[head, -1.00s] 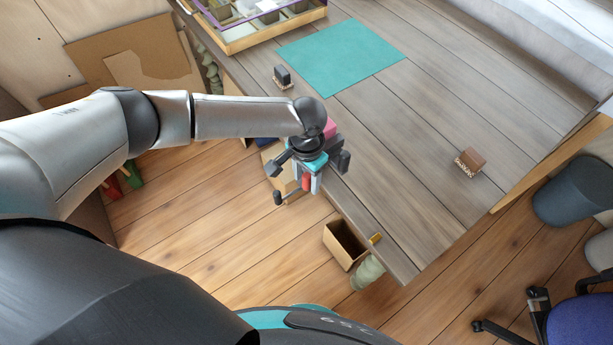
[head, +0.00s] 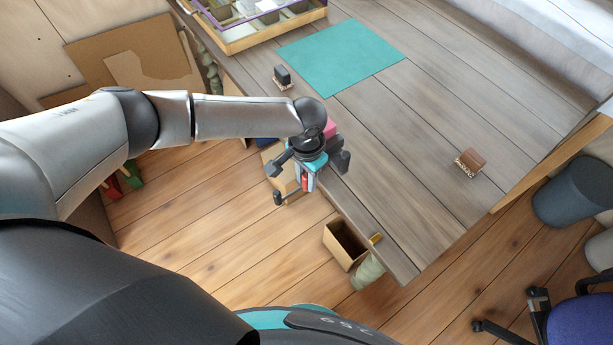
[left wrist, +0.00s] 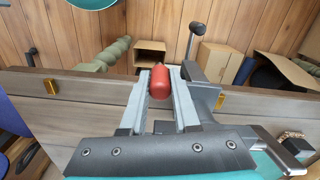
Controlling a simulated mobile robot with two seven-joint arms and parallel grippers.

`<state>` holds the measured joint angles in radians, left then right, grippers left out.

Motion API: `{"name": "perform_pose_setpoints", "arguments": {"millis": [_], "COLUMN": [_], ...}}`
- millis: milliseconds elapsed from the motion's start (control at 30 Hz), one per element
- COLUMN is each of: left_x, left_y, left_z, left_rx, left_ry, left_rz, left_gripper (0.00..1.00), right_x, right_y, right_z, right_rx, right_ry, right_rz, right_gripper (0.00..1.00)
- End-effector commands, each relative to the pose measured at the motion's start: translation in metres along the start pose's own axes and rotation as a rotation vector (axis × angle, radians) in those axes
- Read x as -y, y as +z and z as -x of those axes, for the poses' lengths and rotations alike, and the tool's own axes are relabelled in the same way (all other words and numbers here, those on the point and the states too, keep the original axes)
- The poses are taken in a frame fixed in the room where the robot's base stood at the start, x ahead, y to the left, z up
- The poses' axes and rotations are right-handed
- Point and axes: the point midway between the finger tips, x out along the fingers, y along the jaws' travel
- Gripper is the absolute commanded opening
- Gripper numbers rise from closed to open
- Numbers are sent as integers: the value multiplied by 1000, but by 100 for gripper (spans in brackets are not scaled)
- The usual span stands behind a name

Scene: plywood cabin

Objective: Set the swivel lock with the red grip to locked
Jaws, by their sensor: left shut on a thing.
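The red grip (left wrist: 160,82) shows in the left wrist view between the two pale fingers of my left gripper (left wrist: 159,80), which is shut on it. In the head view my left gripper (head: 306,183) is at the table's near edge, and only a small red part of the grip (head: 305,181) shows between its fingers. The body of the swivel lock is mostly hidden by my gripper, so I cannot tell its setting. A grey bracket with a dark-knobbed lever (left wrist: 196,36) stands just right of the grip in the left wrist view. My right gripper is not in view.
The wooden table (head: 410,150) carries a teal mat (head: 340,55), a dark block (head: 282,76), a brown brush-like block (head: 469,161) and a compartment tray (head: 270,33). An open cardboard box (head: 343,247) stands below the edge. The table's middle is clear.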

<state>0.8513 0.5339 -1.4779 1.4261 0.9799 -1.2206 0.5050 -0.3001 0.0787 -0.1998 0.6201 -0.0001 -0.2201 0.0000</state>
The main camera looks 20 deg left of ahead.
Motion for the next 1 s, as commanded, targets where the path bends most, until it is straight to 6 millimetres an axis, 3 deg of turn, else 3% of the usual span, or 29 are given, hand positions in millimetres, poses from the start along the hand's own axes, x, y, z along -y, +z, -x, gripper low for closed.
{"name": "perform_pose_setpoints", "arguments": {"millis": [633, 1000], "left_x": [-2, -20], "left_y": [-1, -17], "left_z": [1, 2], "left_rx": [0, 0], "left_ry": [1, 2], "left_rz": [16, 250], "left_gripper": [0, 0], "right_x": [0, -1], "right_y": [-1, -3], "right_z": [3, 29], "right_rx": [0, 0], "right_ry": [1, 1], "right_rz": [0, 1], "right_gripper": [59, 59]}}
